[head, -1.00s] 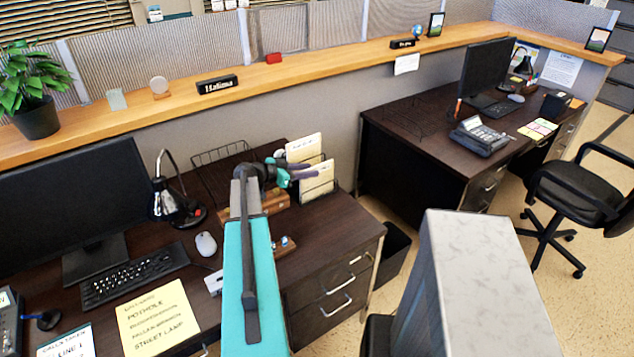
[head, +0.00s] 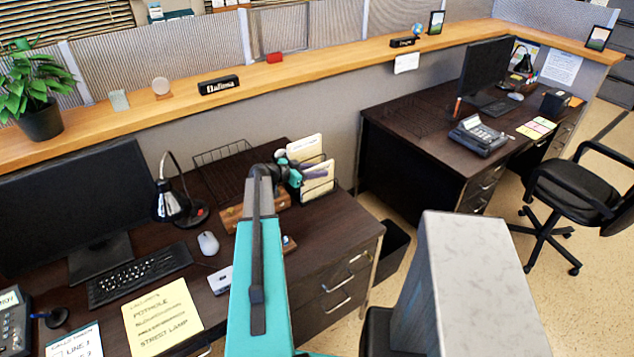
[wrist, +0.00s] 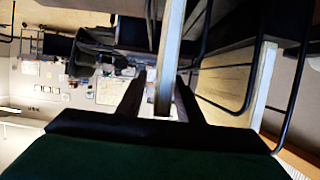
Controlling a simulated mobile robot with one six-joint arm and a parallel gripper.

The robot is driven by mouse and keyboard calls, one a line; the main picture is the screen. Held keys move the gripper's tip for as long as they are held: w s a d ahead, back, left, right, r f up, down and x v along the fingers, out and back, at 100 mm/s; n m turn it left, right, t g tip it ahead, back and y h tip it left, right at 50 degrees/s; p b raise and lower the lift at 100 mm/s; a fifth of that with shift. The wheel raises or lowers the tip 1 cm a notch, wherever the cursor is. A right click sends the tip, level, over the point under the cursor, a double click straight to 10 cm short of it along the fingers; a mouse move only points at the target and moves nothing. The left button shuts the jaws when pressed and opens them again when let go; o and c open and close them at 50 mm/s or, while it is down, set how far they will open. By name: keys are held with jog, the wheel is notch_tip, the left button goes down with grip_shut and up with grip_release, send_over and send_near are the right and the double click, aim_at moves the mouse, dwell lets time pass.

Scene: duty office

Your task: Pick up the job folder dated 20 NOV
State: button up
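Two cream job folders stand in a dark wire rack on the near desk, a rear one (head: 303,147) and a front one (head: 319,188). Their tab writing is too small to read, so I cannot tell which is dated 20 NOV. My gripper (head: 318,170) is at the rack, its fingers level with the folders and partly covering them. In the wrist view, a folder edge (wrist: 168,60) runs between my two fingers (wrist: 160,98). A gap shows on its left side, and the right finger is close to it. Another folder edge (wrist: 261,88) stands to the right, outside the fingers.
Rack wires (wrist: 203,45) run close beside the fingers. A wooden box (head: 232,216) sits under my arm, with a lamp (head: 170,203) and monitor (head: 60,215) to the left. The partition ledge (head: 300,75) rises behind. The desk's right front corner is clear.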

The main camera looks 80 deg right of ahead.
grip_shut()
jog(key=shift+r, duration=0.2)
dwell(0.4)
notch_tip(320, 180, up, 18)
jog(key=b, duration=0.6)
jog(key=shift+f, duration=0.2)
dwell(0.6)
